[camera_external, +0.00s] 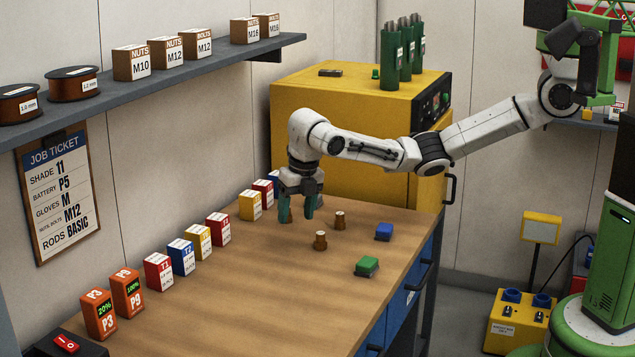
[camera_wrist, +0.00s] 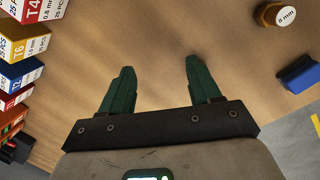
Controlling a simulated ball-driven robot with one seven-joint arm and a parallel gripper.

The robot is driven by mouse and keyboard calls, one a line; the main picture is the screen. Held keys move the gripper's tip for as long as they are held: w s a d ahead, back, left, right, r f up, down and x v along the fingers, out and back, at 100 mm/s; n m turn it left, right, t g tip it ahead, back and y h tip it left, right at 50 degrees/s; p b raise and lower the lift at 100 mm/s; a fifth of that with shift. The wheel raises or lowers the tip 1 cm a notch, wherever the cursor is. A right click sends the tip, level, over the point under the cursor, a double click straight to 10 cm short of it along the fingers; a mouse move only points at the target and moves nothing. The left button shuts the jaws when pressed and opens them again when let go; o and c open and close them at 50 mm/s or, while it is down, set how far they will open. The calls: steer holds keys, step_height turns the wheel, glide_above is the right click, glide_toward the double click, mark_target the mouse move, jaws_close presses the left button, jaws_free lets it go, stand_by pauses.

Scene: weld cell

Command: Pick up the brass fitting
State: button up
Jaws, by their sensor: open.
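Two small brass-brown fittings with pale tops stand upright on the workbench in the external view: the farther brass fitting (camera_external: 340,221) and the nearer brass fitting (camera_external: 320,241). My gripper (camera_external: 297,211) points down over the far part of the bench, to the left of both and apart from them. In the wrist view my gripper (camera_wrist: 159,72) has its two green fingers spread, with only bare wood between them. One brass fitting (camera_wrist: 268,17), with a white size label on top, shows at the upper right there; I cannot tell which of the two it is.
A blue block (camera_external: 384,232) and a green block (camera_external: 367,266) lie to the right of the fittings. Several labelled boxes (camera_external: 182,257) line the bench's left side by the wall. A yellow cabinet (camera_external: 345,100) stands behind the bench. The wood between my gripper and the fittings is clear.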

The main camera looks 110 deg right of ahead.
steer(key=s+d+r+m+g+h+b, duration=0.15)
steer(key=d+r, duration=0.25)
steer(key=d, duration=0.8)
steer(key=shift+h, duration=0.25)
steer(key=x, duration=0.4)
steer(key=shift+a, duration=0.1)
steer(key=shift+p+x, duration=0.5)
steer(key=shift+x, duration=2.7)
steer(key=shift+s+a, duration=0.1)
steer(key=shift+a, duration=0.1)
steer(key=c, duration=1.1)
